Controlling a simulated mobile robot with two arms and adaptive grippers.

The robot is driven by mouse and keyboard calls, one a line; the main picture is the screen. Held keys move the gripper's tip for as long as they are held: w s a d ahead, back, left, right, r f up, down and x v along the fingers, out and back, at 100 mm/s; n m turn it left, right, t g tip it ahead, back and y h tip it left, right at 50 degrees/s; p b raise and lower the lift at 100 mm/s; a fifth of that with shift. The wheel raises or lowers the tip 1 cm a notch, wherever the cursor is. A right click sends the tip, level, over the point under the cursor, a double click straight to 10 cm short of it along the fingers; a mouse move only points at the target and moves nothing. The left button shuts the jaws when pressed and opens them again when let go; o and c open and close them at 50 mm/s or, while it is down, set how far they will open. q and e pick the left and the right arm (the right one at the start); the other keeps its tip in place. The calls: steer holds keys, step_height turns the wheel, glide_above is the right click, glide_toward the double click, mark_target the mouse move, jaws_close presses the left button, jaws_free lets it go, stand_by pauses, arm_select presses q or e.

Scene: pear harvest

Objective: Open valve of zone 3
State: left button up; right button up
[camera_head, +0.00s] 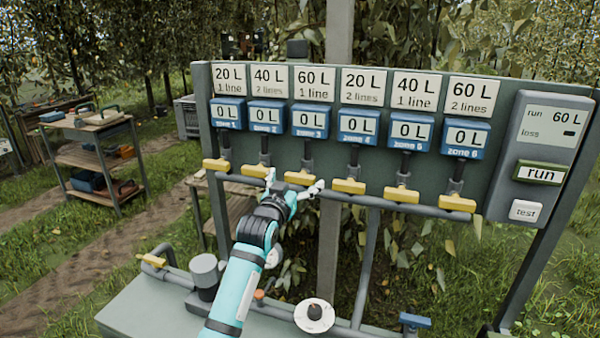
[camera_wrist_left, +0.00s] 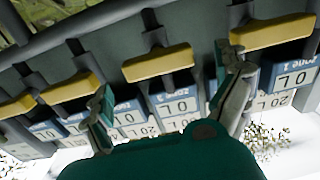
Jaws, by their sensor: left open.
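The zone 3 valve has a yellow bar handle (camera_head: 299,178) lying along the pipe, below the blue zone 3 counter (camera_head: 310,121) that reads 0 L. My left gripper (camera_head: 295,182) is open, with its fingers apart to either side of this handle in the head view. In the left wrist view, which shows the panel upside down, a yellow handle (camera_wrist_left: 158,63) lies between the open fingers of the gripper (camera_wrist_left: 166,78). No contact is visible. My right gripper is out of view.
Close neighbours are the zone 2 handle (camera_head: 254,171) and zone 4 handle (camera_head: 348,186). The grey pipe (camera_head: 372,203) runs behind the handles. A control box with a run button (camera_head: 540,173) is at right. A bench with pipework (camera_head: 140,303) stands below; a cart (camera_head: 98,160) is at left.

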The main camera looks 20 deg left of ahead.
mark_target(299, 178)
arm_select(q)
steer(key=shift+w+d, duration=0.1)
steer(key=shift+w, duration=1.7)
steer(key=c, duration=1.1)
